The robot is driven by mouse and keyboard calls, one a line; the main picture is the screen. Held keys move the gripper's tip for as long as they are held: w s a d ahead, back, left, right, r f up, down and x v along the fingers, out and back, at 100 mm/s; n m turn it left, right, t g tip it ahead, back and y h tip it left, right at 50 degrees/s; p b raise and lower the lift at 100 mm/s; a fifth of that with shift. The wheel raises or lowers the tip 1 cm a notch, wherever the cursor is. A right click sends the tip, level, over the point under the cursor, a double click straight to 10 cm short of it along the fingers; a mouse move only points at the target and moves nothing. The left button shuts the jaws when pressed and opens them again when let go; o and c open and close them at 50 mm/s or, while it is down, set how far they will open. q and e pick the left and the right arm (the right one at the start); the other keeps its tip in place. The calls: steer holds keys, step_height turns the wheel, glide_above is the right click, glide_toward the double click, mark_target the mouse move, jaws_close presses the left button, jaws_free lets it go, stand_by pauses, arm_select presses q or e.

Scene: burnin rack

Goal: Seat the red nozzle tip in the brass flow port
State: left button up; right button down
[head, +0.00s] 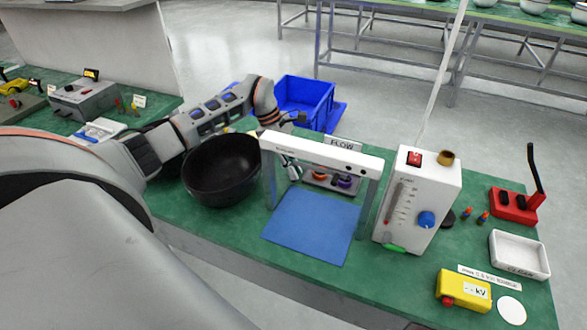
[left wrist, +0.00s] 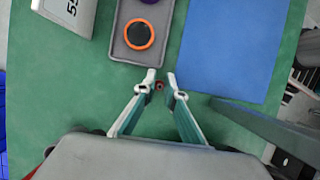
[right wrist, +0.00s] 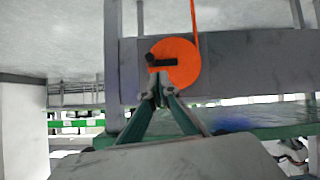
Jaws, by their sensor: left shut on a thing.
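My left gripper (head: 292,170) reaches behind the white frame. In the left wrist view its fingertips (left wrist: 160,84) are closed on a small red ring-shaped piece (left wrist: 160,86), taken to be the red nozzle tip, just off the end of the grey tray. The piece is mostly hidden by the fingers. The brass flow port (head: 445,158) stands upright on top of the white flow meter box (head: 420,195), well to the right of the left gripper, beside a red switch. My right gripper (right wrist: 157,90) shows only in its wrist view, fingertips together, with no task object in it.
The white frame (head: 325,150) stands over a blue mat (head: 312,228). A black bowl (head: 222,170) stands left. A white tray (head: 519,272) and red lever device (head: 515,204) stand right.

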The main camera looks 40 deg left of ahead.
arm_select(q)
steer(key=o, duration=0.7)
